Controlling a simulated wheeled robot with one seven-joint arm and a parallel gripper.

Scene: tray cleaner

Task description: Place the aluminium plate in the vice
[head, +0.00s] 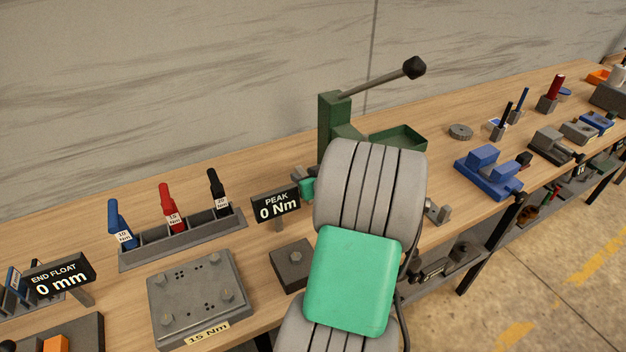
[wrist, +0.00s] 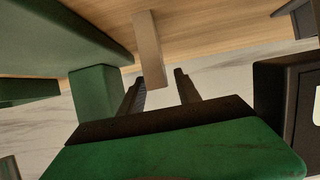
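A pale, narrow flat bar (wrist: 148,48) shows in the wrist view, reaching into the space between my fingers. It may be the aluminium plate; I cannot tell for sure. My gripper (wrist: 158,80) has its two dark fingers apart, one on each side of the bar's end, with a clear gap on the right side. In the head view my gripper is mostly hidden behind my arm, near the green press (head: 336,122). A blue vice (head: 488,172) stands on the bench right of my arm. No plate is clearly identifiable in the head view.
The black PEAK sign (head: 276,205) stands close left of my gripper. A green tray (head: 398,141) sits by the press. A grey vice-like fixture (head: 552,146) stands beyond the blue vice. A bolted plate fixture (head: 198,296) lies left. Bare bench (head: 440,165) shows before the blue vice.

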